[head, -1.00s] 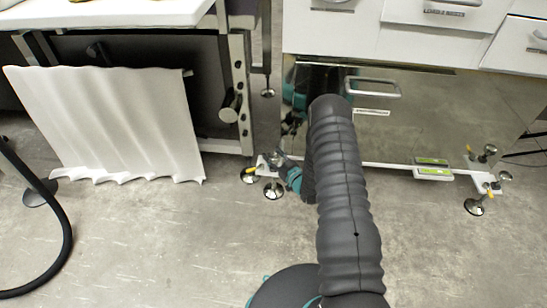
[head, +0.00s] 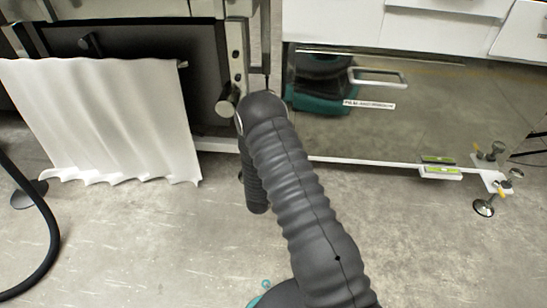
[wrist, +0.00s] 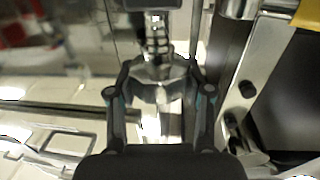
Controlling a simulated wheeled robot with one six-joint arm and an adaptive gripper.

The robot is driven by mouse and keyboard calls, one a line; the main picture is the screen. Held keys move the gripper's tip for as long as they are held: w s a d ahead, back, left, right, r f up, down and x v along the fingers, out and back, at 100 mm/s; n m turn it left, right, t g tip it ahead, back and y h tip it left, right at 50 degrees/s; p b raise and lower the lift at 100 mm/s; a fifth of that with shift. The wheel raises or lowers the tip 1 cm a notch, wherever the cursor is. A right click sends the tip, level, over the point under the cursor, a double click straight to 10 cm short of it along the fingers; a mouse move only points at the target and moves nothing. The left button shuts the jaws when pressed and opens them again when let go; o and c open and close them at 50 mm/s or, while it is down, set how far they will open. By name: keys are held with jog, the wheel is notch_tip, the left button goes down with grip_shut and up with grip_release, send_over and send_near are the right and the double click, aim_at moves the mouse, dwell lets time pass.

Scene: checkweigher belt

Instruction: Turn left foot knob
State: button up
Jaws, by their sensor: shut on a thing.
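In the wrist view, my gripper (wrist: 160,80) is closed around a shiny metal knob (wrist: 158,72), with one finger on each side of it. The knob appears to be the left foot knob, below a threaded stem. In the head view, my dark ribbed arm hides the gripper and the left foot. The right foot (head: 484,207) of the mirror-fronted cabinet (head: 400,125) is in plain view, with its knob and a yellow mark.
A white wavy sheet (head: 105,120) hangs at the left, in front of a dark frame. A metal post with a round knob (head: 228,100) stands close to my arm. A black hose (head: 40,225) curves at the far left. The floor in front is clear.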

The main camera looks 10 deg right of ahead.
jog(key=shift+w+m+g+h+b, duration=0.1)
jog(key=shift+m+g+h+b, duration=0.55)
jog(key=shift+m+h, duration=0.5)
jog(key=shift+r+h, duration=0.1)
jog(key=shift+h, duration=0.25)
jog(key=o, duration=1.2)
jog(key=shift+d, duration=0.1)
jog(key=shift+c, duration=0.2)
jog(key=v, duration=1.2)
jog(key=shift+r, duration=0.15)
